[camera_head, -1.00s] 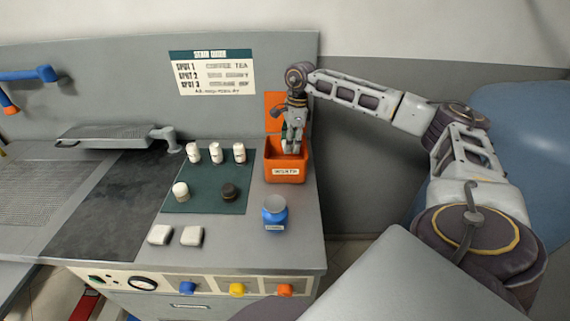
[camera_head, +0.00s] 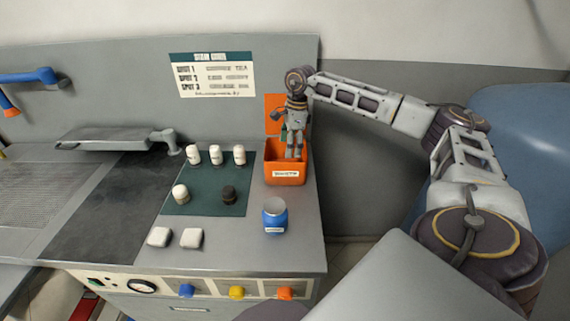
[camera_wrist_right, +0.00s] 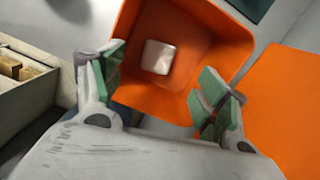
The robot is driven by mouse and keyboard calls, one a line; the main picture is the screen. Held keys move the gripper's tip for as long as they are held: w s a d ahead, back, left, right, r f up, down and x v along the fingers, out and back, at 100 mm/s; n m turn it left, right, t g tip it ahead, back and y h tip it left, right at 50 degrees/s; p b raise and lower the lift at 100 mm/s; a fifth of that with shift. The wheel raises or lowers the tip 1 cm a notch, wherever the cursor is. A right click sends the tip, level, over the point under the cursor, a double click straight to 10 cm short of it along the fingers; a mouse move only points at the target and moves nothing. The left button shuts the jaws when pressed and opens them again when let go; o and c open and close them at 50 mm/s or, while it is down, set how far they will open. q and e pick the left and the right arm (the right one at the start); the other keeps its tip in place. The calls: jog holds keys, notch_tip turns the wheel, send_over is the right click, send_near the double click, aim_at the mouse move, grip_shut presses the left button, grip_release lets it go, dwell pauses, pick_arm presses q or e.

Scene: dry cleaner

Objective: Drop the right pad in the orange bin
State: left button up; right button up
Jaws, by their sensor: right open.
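The orange bin (camera_head: 285,176) stands at the right end of the counter, with its orange lid up behind it. My right gripper (camera_head: 293,152) points down at the bin's mouth in the head view. In the right wrist view my right gripper (camera_wrist_right: 163,95) is open, its green-lined fingers apart. A white pad (camera_wrist_right: 158,57) lies inside the bin (camera_wrist_right: 205,40), apart from the fingers. Two more white pads (camera_head: 159,237) (camera_head: 192,238) lie side by side at the counter's front. My left gripper is not in view.
A green mat (camera_head: 205,204) holds several white bottles and one dark one. A blue jar (camera_head: 274,215) stands in front of the bin. A sign (camera_head: 212,74) is on the back panel, and knobs (camera_head: 236,290) line the front.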

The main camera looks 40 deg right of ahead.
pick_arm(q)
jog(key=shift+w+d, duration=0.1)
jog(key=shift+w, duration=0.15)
pick_arm(e)
notch_tip(320, 180, up, 12)
jog(key=d, duration=0.1)
jog(key=shift+s, duration=0.35)
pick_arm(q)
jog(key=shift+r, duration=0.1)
pick_arm(e)
jog(key=shift+d, duration=0.1)
dwell(0.7)
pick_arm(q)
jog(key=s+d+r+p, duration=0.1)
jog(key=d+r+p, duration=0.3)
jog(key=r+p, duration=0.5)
pick_arm(e)
notch_tip(320, 180, up, 9)
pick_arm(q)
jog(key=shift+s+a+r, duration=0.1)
pick_arm(e)
jog(key=shift+r, duration=0.2)
pick_arm(q)
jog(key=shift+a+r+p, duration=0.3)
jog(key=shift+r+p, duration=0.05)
jog(key=shift+p, duration=0.25)
pick_arm(e)
jog(key=shift+r, duration=0.4)
